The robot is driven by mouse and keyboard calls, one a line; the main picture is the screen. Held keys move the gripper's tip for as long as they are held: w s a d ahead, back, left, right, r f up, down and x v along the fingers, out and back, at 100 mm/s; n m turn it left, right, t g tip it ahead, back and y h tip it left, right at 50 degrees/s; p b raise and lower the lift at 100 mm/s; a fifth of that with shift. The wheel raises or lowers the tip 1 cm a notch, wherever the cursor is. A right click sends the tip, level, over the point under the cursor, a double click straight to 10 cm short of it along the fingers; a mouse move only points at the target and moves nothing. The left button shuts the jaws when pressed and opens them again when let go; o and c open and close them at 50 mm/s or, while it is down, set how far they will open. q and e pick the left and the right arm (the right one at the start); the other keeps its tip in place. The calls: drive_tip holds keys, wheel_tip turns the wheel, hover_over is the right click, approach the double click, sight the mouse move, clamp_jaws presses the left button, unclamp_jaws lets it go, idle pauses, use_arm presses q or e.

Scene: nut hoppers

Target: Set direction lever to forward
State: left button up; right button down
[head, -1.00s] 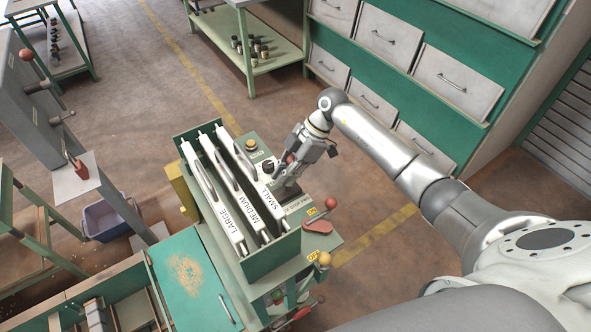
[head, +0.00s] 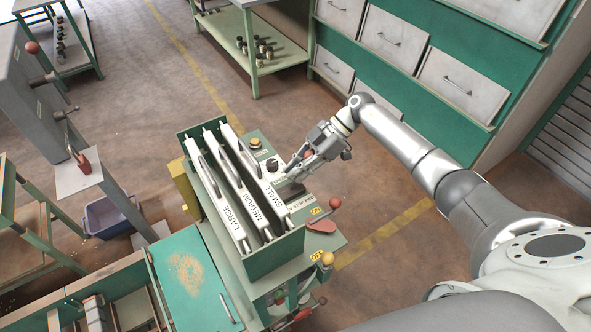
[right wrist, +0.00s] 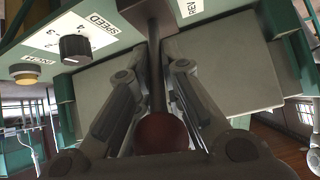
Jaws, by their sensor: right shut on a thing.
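The direction lever shows in the right wrist view as a dark rod (right wrist: 157,60) ending in a red ball knob (right wrist: 162,132). The knob sits between the two fingers of my right gripper (right wrist: 160,115), which is shut on it. In the head view, my right gripper (head: 297,164) is at the right side of the machine's control panel, beside the hopper marked SMALL. It hides most of the lever there. My left gripper is not in view.
The machine's hoppers, marked LARGE, MEDIUM and SMALL (head: 273,190), stand left of my gripper. A black speed dial (right wrist: 75,48) and a yellow button (head: 255,142) are on the panel. Another red-knobbed lever (head: 334,202) and a yellow knob (head: 327,258) are nearer me.

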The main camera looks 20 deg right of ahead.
drive_tip(key=shift+d+f, duration=0.15)
drive_tip(key=shift+d, duration=0.25)
drive_tip(key=c, duration=1.5)
unclamp_jaws()
drive_tip(key=shift+d, duration=0.2)
drive_tip(key=shift+c, duration=0.2)
drive_tip(key=shift+a, duration=0.2)
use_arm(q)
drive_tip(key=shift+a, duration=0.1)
use_arm(e)
drive_tip(key=v, duration=1.2)
drive_tip(key=shift+d, duration=0.1)
